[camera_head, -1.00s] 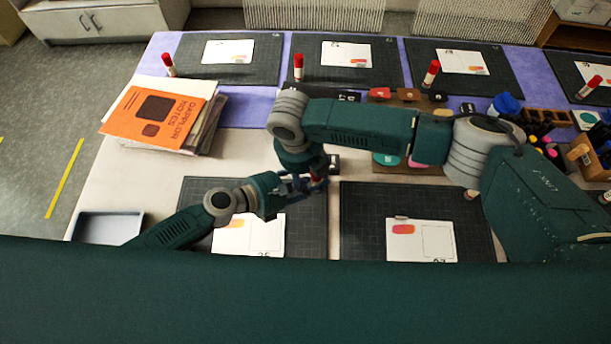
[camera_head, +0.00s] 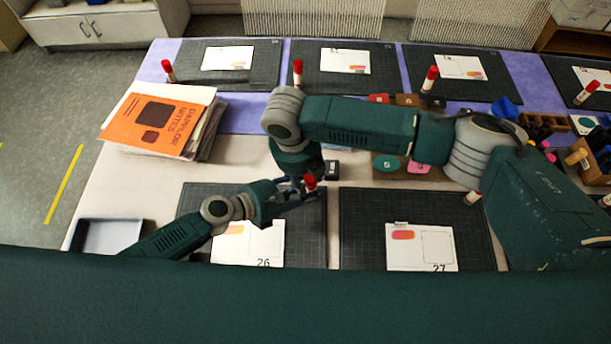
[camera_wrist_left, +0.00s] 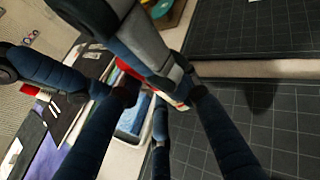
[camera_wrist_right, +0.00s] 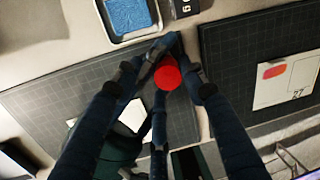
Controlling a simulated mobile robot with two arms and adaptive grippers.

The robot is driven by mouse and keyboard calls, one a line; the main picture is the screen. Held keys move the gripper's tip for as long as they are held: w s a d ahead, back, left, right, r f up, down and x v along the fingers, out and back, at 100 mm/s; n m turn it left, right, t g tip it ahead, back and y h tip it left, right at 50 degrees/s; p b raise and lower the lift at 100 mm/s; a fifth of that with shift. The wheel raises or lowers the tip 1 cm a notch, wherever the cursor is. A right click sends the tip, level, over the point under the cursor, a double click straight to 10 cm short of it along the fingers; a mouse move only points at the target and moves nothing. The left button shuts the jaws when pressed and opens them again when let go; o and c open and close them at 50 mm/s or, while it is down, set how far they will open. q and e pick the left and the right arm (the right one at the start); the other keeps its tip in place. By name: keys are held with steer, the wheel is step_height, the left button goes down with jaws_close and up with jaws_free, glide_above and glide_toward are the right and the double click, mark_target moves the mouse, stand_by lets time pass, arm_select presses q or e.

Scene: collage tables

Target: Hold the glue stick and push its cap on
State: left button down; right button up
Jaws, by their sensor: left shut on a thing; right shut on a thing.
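The red cap (camera_head: 310,181) is between the fingertips of my right gripper (camera_head: 308,176), which is shut on it. In the right wrist view the cap (camera_wrist_right: 167,73) is seen end-on as a red disc. My left gripper (camera_head: 294,193) is just below and left of it, shut on the glue stick. In the left wrist view a pale piece of the glue stick (camera_wrist_left: 181,103) and a bit of red (camera_wrist_left: 122,65) show around the right gripper's fingers. Those fingers hide most of the body and the joint, so I cannot tell whether cap and body are fully together.
Dark mats with cards, such as card 26 (camera_head: 247,244) and card 27 (camera_head: 421,246), lie below. An orange notebook pile (camera_head: 158,122) is at left, a grey tray (camera_head: 106,237) at front left. Capped red-topped sticks (camera_head: 297,72) stand along the back. A blue pad (camera_wrist_right: 128,14) lies nearby.

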arm_select(q)
steer(key=shift+w+a+r, duration=0.1)
steer(key=shift+w+r, duration=0.1)
steer(key=shift+w, duration=0.1)
arm_select(e)
steer(key=shift+s+d+f, duration=0.15)
steer(key=shift+s+f, duration=0.05)
steer(key=shift+r, duration=0.1)
arm_select(q)
steer(key=shift+a+f, duration=0.1)
arm_select(e)
steer(key=r, duration=0.3)
steer(key=shift+s+a, duration=0.1)
steer(key=shift+a, duration=0.2)
steer(key=shift+c, duration=0.3)
arm_select(q)
steer(key=shift+s, duration=0.1)
arm_select(e)
steer(key=shift+r, duration=0.45)
steer(key=shift+c, duration=1.4)
arm_select(q)
steer(key=c, duration=1.2)
jaws_free()
steer(key=shift+s+d, duration=0.1)
steer(key=shift+d, duration=0.1)
steer(key=shift+a, duration=0.1)
steer(key=v, duration=1.2)
steer(key=shift+s, duration=0.1)
